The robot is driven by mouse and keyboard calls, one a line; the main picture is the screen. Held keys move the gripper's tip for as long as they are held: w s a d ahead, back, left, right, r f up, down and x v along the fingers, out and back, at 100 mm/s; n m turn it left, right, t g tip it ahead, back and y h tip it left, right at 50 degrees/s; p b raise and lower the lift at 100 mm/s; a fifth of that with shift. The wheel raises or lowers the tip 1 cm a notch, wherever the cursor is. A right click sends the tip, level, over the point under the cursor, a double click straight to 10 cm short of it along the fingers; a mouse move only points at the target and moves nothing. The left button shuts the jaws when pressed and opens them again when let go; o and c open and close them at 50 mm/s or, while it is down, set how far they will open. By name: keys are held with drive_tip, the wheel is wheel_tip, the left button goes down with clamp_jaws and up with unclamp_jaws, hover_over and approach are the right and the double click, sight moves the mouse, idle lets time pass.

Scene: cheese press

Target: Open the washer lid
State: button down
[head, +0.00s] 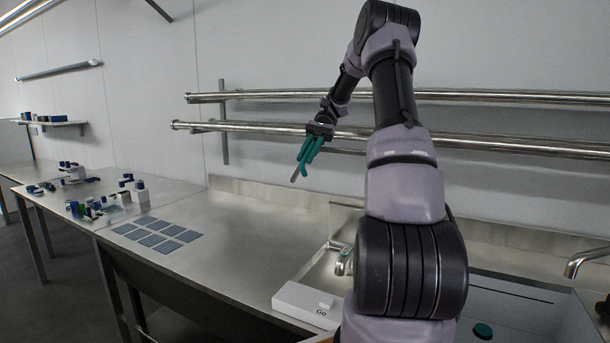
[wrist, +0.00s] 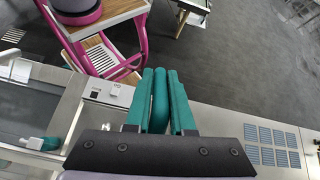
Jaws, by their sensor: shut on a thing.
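My gripper (head: 306,156) is raised above the metal counter, pointing down and left. Its teal fingers, which also show in the wrist view (wrist: 162,98), are shut on a slim teal thing (wrist: 160,100); a thin grey tip (head: 294,174) shows below them in the head view. I cannot tell what the held thing is. A white box marked "Go" (head: 300,301) stands at the counter's front beside the sink area; it shows in the wrist view too (wrist: 108,93). I cannot make out the washer lid for sure; my arm hides part of that area.
Blue-grey flat tiles (head: 158,233) lie on the counter (head: 235,215), left of the gripper. A tap (head: 342,262) is near the box, another tap (head: 585,260) at right. A teal knob (head: 482,330) shows low right. Steel rails (head: 250,127) run along the wall.

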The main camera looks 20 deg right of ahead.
sight(312, 142)
drive_tip(key=shift+g+y, duration=0.5)
drive_tip(key=shift+y, duration=0.1)
drive_tip(key=shift+w+d+r, duration=0.55)
drive_tip(key=shift+d+r, duration=0.1)
drive_tip(key=shift+r, duration=0.15)
drive_tip(key=shift+w+d+r, duration=0.55)
drive_tip(key=shift+d+r, duration=0.1)
drive_tip(key=shift+r, duration=0.1)
drive_tip(key=c, duration=0.8)
unclamp_jaws()
wheel_tip(312, 142, up, 8)
drive_tip(key=shift+d+f, duration=0.1)
drive_tip(key=shift+f, duration=0.15)
drive_tip(key=shift+w+r, duration=0.1)
drive_tip(key=shift+r, duration=1.1)
